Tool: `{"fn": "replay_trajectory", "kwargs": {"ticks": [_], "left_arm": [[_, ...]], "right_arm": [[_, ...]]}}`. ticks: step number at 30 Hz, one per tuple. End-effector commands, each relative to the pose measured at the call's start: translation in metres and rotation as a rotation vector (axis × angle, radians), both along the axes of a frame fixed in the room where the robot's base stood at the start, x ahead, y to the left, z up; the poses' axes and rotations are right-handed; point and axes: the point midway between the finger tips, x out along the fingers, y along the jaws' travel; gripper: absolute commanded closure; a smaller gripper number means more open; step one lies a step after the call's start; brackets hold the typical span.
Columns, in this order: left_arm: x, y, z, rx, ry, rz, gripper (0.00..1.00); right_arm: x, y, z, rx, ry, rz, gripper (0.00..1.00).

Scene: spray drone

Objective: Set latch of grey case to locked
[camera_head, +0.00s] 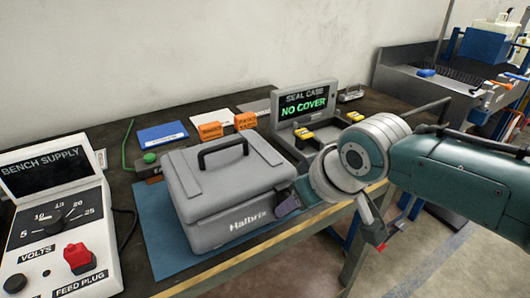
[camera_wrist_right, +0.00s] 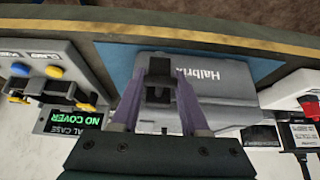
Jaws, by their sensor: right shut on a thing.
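The grey case (camera_head: 225,180) labelled Halbrix sits closed on a blue mat (camera_head: 165,255), with a dark carry handle (camera_head: 222,148) on its lid. It also shows in the right wrist view (camera_wrist_right: 215,90). My right gripper (camera_head: 288,203) is at the case's right front side. In the right wrist view its two purple fingers (camera_wrist_right: 160,100) close around a dark latch piece (camera_wrist_right: 158,70) on the case. The fingers hide part of the latch, and I cannot read its setting. My left gripper is not in view.
A bench supply (camera_head: 55,215) with a red plug stands left of the case. A seal case unit (camera_head: 305,105) reading NO COVER stands behind right. Orange blocks (camera_head: 245,120) and a blue card (camera_head: 162,135) lie behind. The bench's front edge is close.

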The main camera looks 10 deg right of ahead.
Motion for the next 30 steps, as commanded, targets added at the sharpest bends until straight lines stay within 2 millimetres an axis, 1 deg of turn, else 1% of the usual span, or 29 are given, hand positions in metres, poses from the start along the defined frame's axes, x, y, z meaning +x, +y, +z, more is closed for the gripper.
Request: {"fn": "replay_trajectory", "kwargs": {"ticks": [4,5,12,19,22,26,30], "left_arm": [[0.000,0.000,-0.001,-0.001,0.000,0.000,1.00],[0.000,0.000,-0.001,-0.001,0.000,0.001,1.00],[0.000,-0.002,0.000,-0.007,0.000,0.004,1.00],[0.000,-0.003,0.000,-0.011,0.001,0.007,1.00],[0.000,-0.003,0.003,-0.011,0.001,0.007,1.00],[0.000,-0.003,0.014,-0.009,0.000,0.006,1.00],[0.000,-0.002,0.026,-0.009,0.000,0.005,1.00]], "right_arm": [[-0.001,-0.001,-0.003,-0.004,0.004,0.000,1.00],[-0.001,-0.001,-0.003,-0.004,0.004,0.000,0.52],[-0.001,-0.001,-0.002,-0.003,0.001,0.000,0.25],[0.000,-0.001,-0.001,-0.002,0.000,0.000,0.25],[-0.002,-0.001,0.003,-0.001,0.000,0.000,0.25],[-0.008,-0.004,0.016,-0.002,-0.001,0.001,0.25],[-0.019,-0.008,0.037,-0.002,-0.001,0.001,0.25]]}}
